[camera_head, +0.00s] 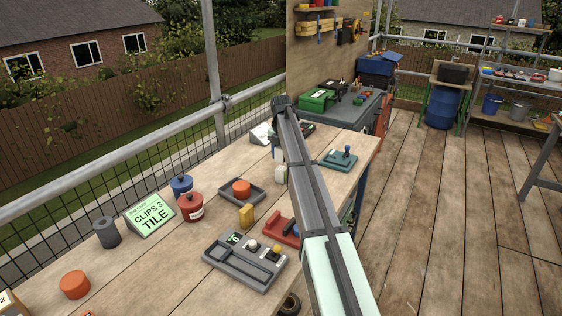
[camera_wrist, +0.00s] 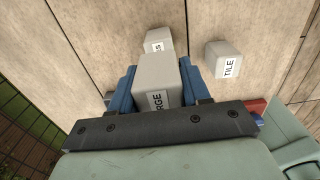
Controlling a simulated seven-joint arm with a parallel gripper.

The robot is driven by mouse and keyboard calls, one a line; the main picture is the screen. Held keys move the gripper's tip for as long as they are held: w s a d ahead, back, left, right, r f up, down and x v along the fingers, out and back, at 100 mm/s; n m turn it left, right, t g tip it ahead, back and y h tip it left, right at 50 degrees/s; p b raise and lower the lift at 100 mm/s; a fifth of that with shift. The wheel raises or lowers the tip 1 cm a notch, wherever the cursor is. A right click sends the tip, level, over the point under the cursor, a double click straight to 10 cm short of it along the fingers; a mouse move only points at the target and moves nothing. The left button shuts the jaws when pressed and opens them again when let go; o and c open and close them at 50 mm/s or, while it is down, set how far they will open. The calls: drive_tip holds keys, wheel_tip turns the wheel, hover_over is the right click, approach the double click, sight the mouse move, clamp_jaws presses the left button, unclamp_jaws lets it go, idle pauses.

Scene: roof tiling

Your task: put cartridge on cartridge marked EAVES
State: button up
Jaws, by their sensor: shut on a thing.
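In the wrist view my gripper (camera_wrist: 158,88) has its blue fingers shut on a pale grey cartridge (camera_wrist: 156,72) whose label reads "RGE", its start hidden. Just beyond it is another pale cartridge (camera_wrist: 158,36), partly covered by the held one; only a final "S" of its label shows. I cannot tell whether the two touch. A third cartridge, marked TILE (camera_wrist: 224,62), stands to the right, apart from both. In the head view one pale cartridge (camera_head: 280,174) stands on the bench left of my arm.
The wooden bench (camera_head: 140,270) also bears a grey tray (camera_head: 236,268), a red fixture (camera_head: 279,228), a shallow dish with an orange puck (camera_head: 241,188), red and blue jars (camera_head: 190,207), a green sign (camera_head: 151,215) and a teal fixture (camera_head: 339,161). Bare wood surrounds the TILE cartridge.

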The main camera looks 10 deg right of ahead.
sight(281, 160)
drive_tip(key=shift+f, duration=1.45)
drive_tip(key=shift+f, duration=0.1)
drive_tip(key=o, duration=1.1)
drive_tip(key=shift+c, duration=0.2)
wheel_tip(281, 160, up, 12)
drive_tip(key=shift+r, duration=0.1)
